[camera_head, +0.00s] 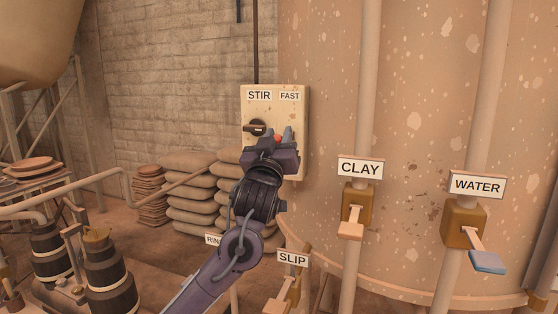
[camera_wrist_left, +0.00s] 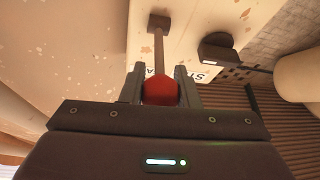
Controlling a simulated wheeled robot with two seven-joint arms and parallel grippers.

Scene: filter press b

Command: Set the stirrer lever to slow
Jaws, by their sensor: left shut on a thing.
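The stirrer panel (camera_head: 298,112) is a cream box on the big tank, labelled STIR and FAST. The FAST sign (camera_head: 290,96) is at its upper right; no slow label shows, and the gripper covers the lower panel. The stirrer lever has a red knob (camera_wrist_left: 160,91) and a brown stem (camera_wrist_left: 158,45) running to the panel; in the head view only a bit of the red knob (camera_head: 279,139) shows. My left gripper (camera_wrist_left: 160,72) is shut on the red knob, one finger on each side. In the head view the left gripper (camera_head: 280,136) is in front of the panel.
CLAY (camera_head: 360,168) and WATER (camera_head: 477,185) signs with valves stand on pipes to the right, and a SLIP sign (camera_head: 293,259) is below. Stacked sacks (camera_head: 190,190) lie behind left.

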